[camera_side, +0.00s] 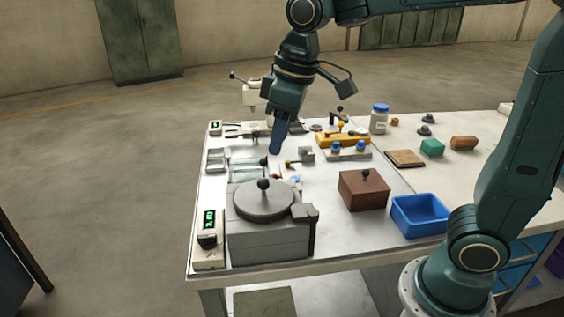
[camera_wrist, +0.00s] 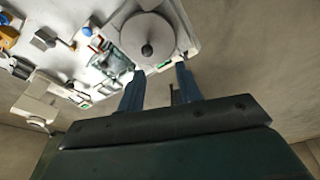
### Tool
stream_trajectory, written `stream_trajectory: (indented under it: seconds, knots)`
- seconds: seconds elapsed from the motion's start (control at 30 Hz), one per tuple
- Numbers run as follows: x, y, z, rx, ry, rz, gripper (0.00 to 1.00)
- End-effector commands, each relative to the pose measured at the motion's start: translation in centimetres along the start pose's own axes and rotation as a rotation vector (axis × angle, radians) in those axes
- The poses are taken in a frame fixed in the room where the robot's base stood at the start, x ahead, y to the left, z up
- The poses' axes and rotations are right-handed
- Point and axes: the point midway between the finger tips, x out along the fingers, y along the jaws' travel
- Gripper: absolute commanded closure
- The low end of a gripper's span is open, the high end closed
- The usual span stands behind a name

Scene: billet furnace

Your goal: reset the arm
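My gripper (camera_side: 277,148) hangs from the arm above the back left part of the white worktable (camera_side: 330,225), with its blue fingers pointing down. In the side view the fingers overlap, so the gap does not show there. In the wrist view my gripper (camera_wrist: 160,82) has its two blue fingers apart, with nothing seen between them. The grey furnace (camera_side: 270,240) with its round knobbed lid (camera_side: 263,205) stands at the table's front left. The lid also shows in the wrist view (camera_wrist: 140,32), beyond the fingertips.
A brown box (camera_side: 363,192) and a blue bin (camera_side: 420,215) stand right of the furnace. A green display unit (camera_side: 208,240) is at its left. A yellow fixture (camera_side: 342,140), a jar (camera_side: 379,120) and small blocks lie farther back. The table's front middle is clear.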

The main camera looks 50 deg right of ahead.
Motion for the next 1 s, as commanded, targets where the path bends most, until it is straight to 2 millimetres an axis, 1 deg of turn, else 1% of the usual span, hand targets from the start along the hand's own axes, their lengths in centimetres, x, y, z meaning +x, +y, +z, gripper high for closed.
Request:
stream_trajectory:
  seconds: [0.03,0.1,0.3,0.43,0.6,0.8,0.9,1.0]
  knots:
    - [-0.6,0.2,1.2,0.024,0.017,0.007,0.65]
    - [-1.2,0.3,2.6,0.059,0.038,0.016,0.65]
    - [-2.2,0.4,6.9,0.156,0.096,0.039,0.65]
    - [-2.5,0.3,9.7,0.218,0.135,0.053,0.65]
    - [-2.4,-0.1,13.2,0.297,0.185,0.072,0.65]
    - [-1.7,-0.6,16.2,0.372,0.232,0.089,0.65]
    - [-1.5,-0.7,17.1,0.392,0.246,0.094,0.65]
    - [-1.3,-0.8,17.5,0.405,0.253,0.096,0.65]
